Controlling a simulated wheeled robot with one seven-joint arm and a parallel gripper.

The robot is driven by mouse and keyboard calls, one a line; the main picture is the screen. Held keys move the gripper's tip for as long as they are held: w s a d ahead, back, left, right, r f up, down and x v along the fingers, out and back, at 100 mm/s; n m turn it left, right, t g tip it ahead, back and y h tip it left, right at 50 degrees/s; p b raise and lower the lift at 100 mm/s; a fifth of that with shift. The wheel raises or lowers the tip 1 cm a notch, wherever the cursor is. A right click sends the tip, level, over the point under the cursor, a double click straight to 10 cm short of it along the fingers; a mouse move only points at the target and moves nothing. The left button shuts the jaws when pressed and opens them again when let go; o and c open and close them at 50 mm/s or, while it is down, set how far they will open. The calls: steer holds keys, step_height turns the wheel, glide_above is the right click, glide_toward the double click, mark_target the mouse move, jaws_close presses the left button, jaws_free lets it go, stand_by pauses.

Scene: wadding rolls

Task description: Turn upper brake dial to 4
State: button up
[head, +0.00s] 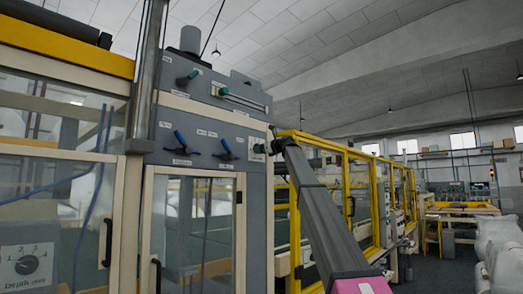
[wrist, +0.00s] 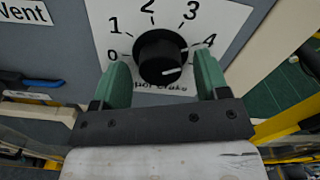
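The upper brake dial (wrist: 160,55) is a round black knob on a white plate (wrist: 112,15) numbered 0 to 4, with its label partly covered. Its white mark shows at the knob's lower right, below the 4. My gripper (wrist: 162,70) has two green fingers, one on each side of the knob. They stand apart with the knob between them; I cannot tell whether they touch it. In the head view, my gripper (head: 275,143) is at the right edge of the grey panel (head: 205,130), beside a small white plate (head: 258,148).
Blue-handled levers (head: 227,147) stick out of the panel to the left. A "Vent" label (wrist: 25,12) is left of the dial plate. A yellow-framed guard (head: 345,190) stands to the right. Another dial (head: 27,265) is at the lower left of the head view.

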steer(key=v, duration=1)
steer(key=shift+s+d, duration=0.25)
steer(key=shift+d, duration=0.05)
